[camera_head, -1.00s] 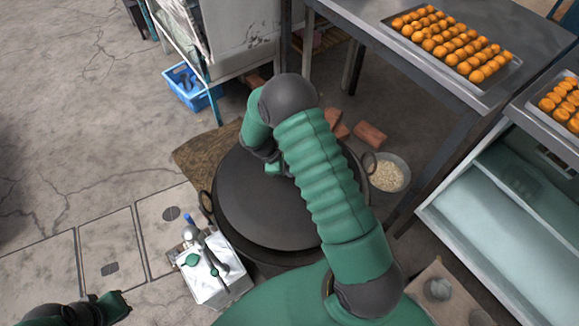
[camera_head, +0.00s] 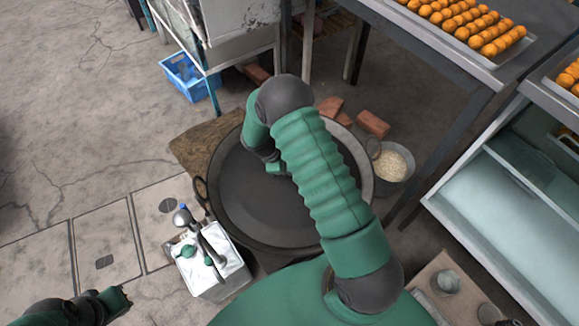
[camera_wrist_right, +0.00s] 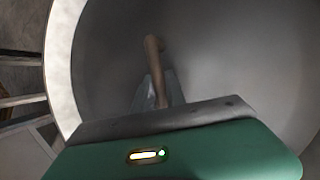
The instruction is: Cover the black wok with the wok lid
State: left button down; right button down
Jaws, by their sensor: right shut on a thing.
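The black wok (camera_head: 237,236) stands in the middle of the head view, with a loop handle on its left and right sides. A large dark round lid (camera_head: 250,205) lies over its opening, inside the wok's visible rim. I cannot tell whether it touches the rim all round. My right gripper (camera_head: 278,168) is over the lid, partly hidden by my forearm. In the right wrist view, it is shut on the lid's brown bar handle (camera_wrist_right: 154,70), above the grey lid surface (camera_wrist_right: 230,60). My left gripper (camera_head: 122,296) is low at the left, away from the wok; its finger gap is unclear.
A white box with utensils (camera_head: 215,270) stands just left of the wok's front. A bowl of pale food (camera_head: 392,163) and bricks (camera_head: 373,123) are to its right and behind. A metal table (camera_head: 440,75) and glass-sided case (camera_head: 510,220) bound the right.

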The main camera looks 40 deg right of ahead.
jog(key=shift+f, duration=0.1)
dwell(0.3)
jog(key=c, duration=1.3)
grip_release()
jog(key=p+v, duration=0.1)
jog(key=v, duration=1.5)
jog(key=shift+a+r, duration=0.3)
jog(key=shift+r, duration=0.05)
jog(key=s+a+r+m+t+y+p, duration=0.1)
jog(key=s+a+r+m, duration=0.1)
jog(key=s+a+m, duration=0.1)
jog(key=s+a+r+m+t+y+p, duration=0.1)
jog(key=s+a+r+m+t+y, duration=0.1)
jog(key=s+a, duration=0.3)
jog(key=s+a+r+m+t+y+p, duration=0.1)
jog(key=s+a+r+m, duration=0.2)
jog(key=s+a+r, duration=0.1)
jog(key=shift+s+r+m+y, duration=0.15)
jog(key=shift+s+m+y, duration=0.2)
jog(key=shift+s, duration=0.3)
